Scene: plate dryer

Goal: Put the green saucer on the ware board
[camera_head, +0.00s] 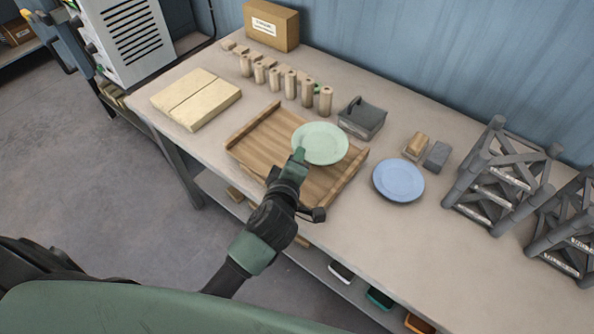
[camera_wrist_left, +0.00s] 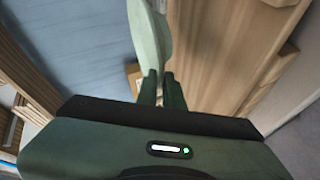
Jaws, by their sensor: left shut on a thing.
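The pale green saucer (camera_head: 320,144) is over the right part of the wooden ware board (camera_head: 258,140) in the head view. My left gripper (camera_head: 299,156) is shut on the saucer's near rim. In the left wrist view the saucer (camera_wrist_left: 150,40) stands out edge-on between the fingers of the gripper (camera_wrist_left: 161,88), and the board's wood (camera_wrist_left: 215,60) is beside it. I cannot tell whether the saucer touches the board. My right gripper is not in view.
A blue plate (camera_head: 398,181) lies on the table right of the board. A grey caddy (camera_head: 362,118), wooden pegs (camera_head: 290,82) and a cardboard box (camera_head: 271,26) are behind. Grey racks (camera_head: 500,178) stand at right. Pale planks (camera_head: 196,98) lie at left.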

